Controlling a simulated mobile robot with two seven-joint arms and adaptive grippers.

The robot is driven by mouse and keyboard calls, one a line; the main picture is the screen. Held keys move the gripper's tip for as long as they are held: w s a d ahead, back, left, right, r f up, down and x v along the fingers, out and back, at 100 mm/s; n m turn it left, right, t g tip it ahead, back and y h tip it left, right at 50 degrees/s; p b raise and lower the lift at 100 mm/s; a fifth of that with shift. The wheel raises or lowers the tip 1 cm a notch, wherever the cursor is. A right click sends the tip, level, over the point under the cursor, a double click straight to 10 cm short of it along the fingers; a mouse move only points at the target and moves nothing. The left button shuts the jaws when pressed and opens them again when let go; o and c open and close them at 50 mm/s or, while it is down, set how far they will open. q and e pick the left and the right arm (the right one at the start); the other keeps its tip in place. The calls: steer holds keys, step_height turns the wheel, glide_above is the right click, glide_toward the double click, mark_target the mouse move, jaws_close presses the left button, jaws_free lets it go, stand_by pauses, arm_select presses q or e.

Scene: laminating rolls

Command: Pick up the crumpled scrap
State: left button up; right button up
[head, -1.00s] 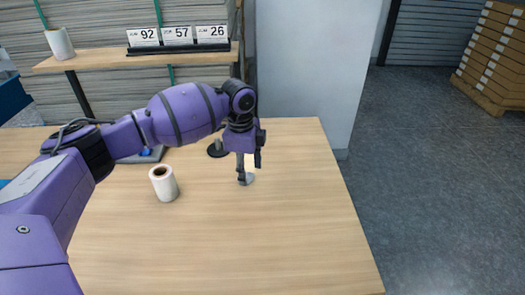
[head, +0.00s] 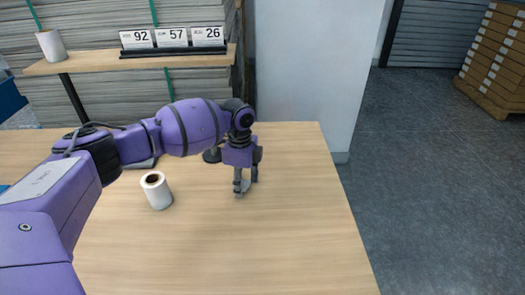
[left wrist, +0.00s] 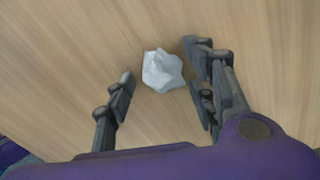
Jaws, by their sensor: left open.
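The crumpled scrap (left wrist: 163,70) is a pale grey-white lump on the wooden table, seen whole in the left wrist view. It lies between and slightly beyond the fingertips of my left gripper (left wrist: 162,93). In the head view the scrap (head: 241,187) shows partly behind the fingers. My left gripper (head: 246,184) is open, pointing down, with its fingers low over the table around the scrap. I cannot tell whether any finger touches it. My right gripper is not in view.
A white roll (head: 157,190) stands on the table (head: 220,250) left of my gripper. A shelf (head: 120,65) at the back holds number cards (head: 172,37) and another roll (head: 51,45). The table's front and right are clear.

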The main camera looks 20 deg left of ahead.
arm_select(q)
steer(key=shift+c, duration=0.5)
steer(key=c, duration=0.6)
